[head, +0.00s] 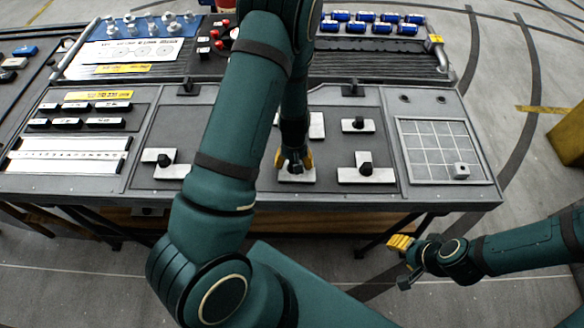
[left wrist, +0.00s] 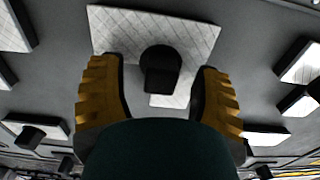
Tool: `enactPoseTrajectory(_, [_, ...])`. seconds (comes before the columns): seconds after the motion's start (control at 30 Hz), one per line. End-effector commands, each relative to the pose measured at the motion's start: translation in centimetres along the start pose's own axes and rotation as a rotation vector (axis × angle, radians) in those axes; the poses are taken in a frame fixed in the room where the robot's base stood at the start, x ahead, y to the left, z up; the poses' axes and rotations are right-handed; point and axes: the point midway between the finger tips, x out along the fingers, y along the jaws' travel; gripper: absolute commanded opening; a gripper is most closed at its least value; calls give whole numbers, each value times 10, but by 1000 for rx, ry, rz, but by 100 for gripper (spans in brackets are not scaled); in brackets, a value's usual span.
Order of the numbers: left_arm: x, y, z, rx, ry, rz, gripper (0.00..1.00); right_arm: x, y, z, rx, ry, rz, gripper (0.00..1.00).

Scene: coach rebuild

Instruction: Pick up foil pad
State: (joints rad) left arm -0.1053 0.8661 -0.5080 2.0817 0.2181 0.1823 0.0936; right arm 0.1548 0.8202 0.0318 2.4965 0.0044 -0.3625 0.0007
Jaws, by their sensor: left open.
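Several pale quilted pads with black knobs lie in the grey bench panel; they look like foil. One pad (head: 297,178) is under my left gripper (head: 293,160), which points down at it. In the left wrist view this pad (left wrist: 112,28) lies ahead of my left gripper (left wrist: 160,92), with its black knob (left wrist: 160,70) between the two open yellow fingers. I see no clear contact. Other pads sit at the left (head: 173,172), the right (head: 366,175) and the upper right (head: 358,126). My right gripper (head: 402,260) is off the bench's front, low at the right, with nothing visible in it.
A white grid plate (head: 437,150) is at the bench's right. Black blocks (head: 67,123) and a white ruled strip (head: 68,155) are at its left. My left arm covers the bench's middle.

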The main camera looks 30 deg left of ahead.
Motion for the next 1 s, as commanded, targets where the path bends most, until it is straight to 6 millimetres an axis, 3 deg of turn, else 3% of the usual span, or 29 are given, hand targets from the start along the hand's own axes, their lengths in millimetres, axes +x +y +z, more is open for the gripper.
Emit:
enactPoseTrajectory(0.07, [0,0,0,0,0,0,63,0,0,0,0,0,0,47])
enactPoseTrajectory(0.23, [0,0,0,-1,0,0,3,0,0,0,0,0,0,47])
enactPoseTrajectory(0.27, [0,0,0,-1,0,0,0,0,0,0,0,0,0,47])
enactPoseTrajectory(0.73, [-4,0,0,0,-1,-1,0,0,0,0,0,0,0,47])
enactPoseTrajectory(1.0, [-50,1,-1,2,3,2,0,-6,-2,-1,0,0,-1,47])
